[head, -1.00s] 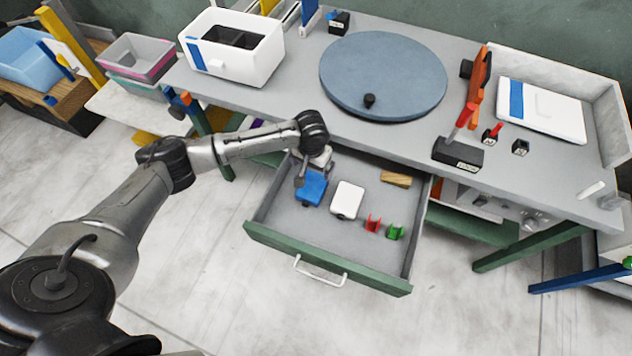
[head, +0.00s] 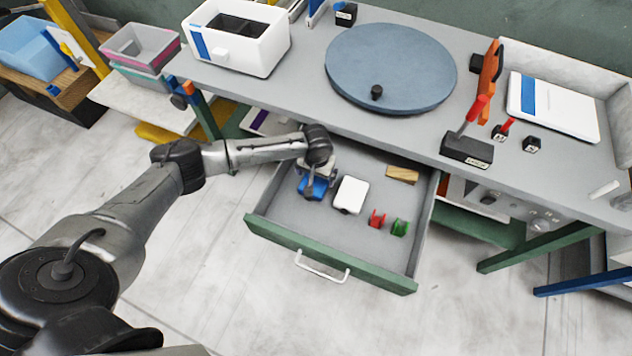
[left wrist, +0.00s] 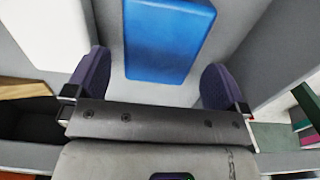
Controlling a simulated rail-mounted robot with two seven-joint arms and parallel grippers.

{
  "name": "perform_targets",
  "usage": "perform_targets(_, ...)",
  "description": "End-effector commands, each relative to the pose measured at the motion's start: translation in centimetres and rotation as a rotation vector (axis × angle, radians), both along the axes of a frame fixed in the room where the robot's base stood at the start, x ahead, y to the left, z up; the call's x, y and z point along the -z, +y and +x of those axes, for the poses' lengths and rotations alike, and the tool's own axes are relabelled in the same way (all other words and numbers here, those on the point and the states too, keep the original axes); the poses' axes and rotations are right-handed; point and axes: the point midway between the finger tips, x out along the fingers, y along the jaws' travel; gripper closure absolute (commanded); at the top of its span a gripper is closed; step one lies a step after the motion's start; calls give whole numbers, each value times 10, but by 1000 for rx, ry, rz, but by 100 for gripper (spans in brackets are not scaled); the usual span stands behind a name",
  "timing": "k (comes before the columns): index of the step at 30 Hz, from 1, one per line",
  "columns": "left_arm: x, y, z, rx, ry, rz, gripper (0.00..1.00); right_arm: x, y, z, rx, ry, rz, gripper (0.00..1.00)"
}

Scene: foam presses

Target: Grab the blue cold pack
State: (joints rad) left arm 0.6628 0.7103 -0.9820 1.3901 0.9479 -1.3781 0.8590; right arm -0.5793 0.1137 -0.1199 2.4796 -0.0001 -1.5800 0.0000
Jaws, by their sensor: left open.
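The blue cold pack (head: 314,187) lies in the open drawer (head: 268,232), toward its left side. My left gripper (head: 312,186) is over the pack and partly covers it in the head view. In the left wrist view the blue cold pack (left wrist: 168,38) lies between the two open dark fingers of my left gripper (left wrist: 157,82), with a gap to each. Whether the fingers are down at the pack's height is hard to tell. My right gripper is not in view.
A white pack (head: 350,195) lies just right of the blue one. A red clip (head: 377,219), a green clip (head: 400,228) and a wooden block (head: 403,174) are also in the drawer. The tabletop edge overhangs behind. The drawer's front middle is clear.

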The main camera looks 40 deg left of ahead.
Motion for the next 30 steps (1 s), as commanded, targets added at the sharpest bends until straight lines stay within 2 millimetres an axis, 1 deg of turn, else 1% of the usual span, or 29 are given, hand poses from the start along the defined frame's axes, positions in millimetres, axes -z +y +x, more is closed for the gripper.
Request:
perform_targets(8, 33, 3, 2, 1, 1, 0, 0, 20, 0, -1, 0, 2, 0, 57)
perform_targets(12, 48, 3, 1, 1, 1, 0, 0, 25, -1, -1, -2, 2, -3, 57)
perform_targets(20, 49, 3, 1, 1, 0, 0, 0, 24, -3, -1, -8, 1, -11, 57)
perform_targets(30, 49, 3, 1, 1, 0, 0, 33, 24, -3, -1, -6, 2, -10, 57)
